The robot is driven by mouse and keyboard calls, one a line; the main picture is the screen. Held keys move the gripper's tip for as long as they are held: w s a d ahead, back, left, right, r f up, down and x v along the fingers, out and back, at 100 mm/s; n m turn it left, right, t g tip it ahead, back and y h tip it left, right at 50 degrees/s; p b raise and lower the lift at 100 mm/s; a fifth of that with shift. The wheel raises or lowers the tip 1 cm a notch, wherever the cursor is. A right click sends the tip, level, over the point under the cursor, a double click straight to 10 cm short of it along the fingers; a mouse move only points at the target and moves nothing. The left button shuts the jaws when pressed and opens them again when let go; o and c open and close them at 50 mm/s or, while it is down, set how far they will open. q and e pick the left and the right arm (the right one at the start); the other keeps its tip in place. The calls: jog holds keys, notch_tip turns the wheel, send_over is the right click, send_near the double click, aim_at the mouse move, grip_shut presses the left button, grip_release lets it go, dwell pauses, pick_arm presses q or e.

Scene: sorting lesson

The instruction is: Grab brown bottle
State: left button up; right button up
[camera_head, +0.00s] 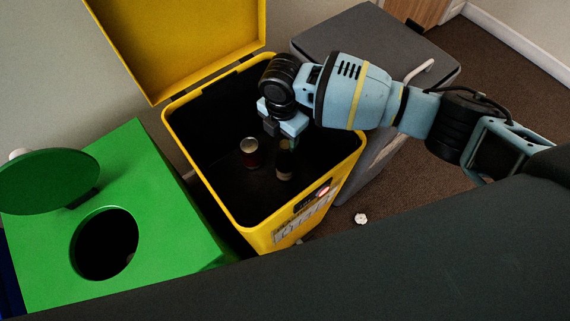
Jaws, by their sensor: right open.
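A dark brown bottle (284,165) stands inside the open yellow bin, towards its right side. Its upper part is partly hidden by my gripper. My right gripper (281,133) reaches down into the bin from the right, with its fingers open at the top of the bottle. Whether the fingers are around the bottle's neck or just above it, I cannot tell. My left gripper is not in view.
A can (250,148) with a pale top stands left of the bottle. The yellow bin's rim (212,193) surrounds both. A green bin (160,235) stands at left, a grey bin (355,40) behind. A small white scrap (361,218) lies on the floor.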

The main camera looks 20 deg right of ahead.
aim_at(285, 144)
jog(key=shift+s+d+f+b, duration=0.15)
jog(key=shift+f+b, duration=0.25)
jog(key=shift+f, duration=0.9)
jog(key=shift+s+d+f+b, duration=0.1)
jog(key=shift+f+b, duration=0.25)
jog(key=shift+f, duration=0.95)
grip_shut()
